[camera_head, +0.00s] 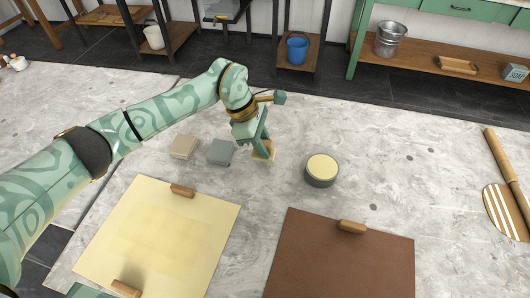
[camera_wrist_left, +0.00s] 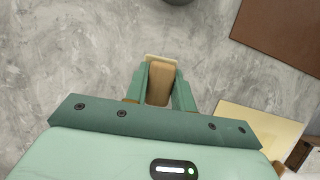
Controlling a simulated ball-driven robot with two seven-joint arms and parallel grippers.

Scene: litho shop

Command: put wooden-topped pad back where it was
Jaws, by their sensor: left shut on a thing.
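My left gripper (camera_head: 263,146) is shut on the wooden-topped pad (camera_head: 264,154), low over the grey stone slab. In the left wrist view the pad's wooden top (camera_wrist_left: 160,84) sits between the two green fingers, and its pale base shows past their tips. I cannot tell whether the pad touches the slab. A grey block (camera_head: 221,152) and a beige block (camera_head: 184,147) lie left of the gripper. A round dark tin (camera_head: 321,170) with a pale yellow top stands to its right. My right gripper is not in view.
A yellow sheet (camera_head: 205,240) with wooden blocks on its edges lies at the front left. A brown sheet (camera_head: 338,262) with a wooden block lies front centre. A striped wooden paddle (camera_head: 505,210) lies far right. The slab (camera_head: 420,190) between tin and paddle is clear.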

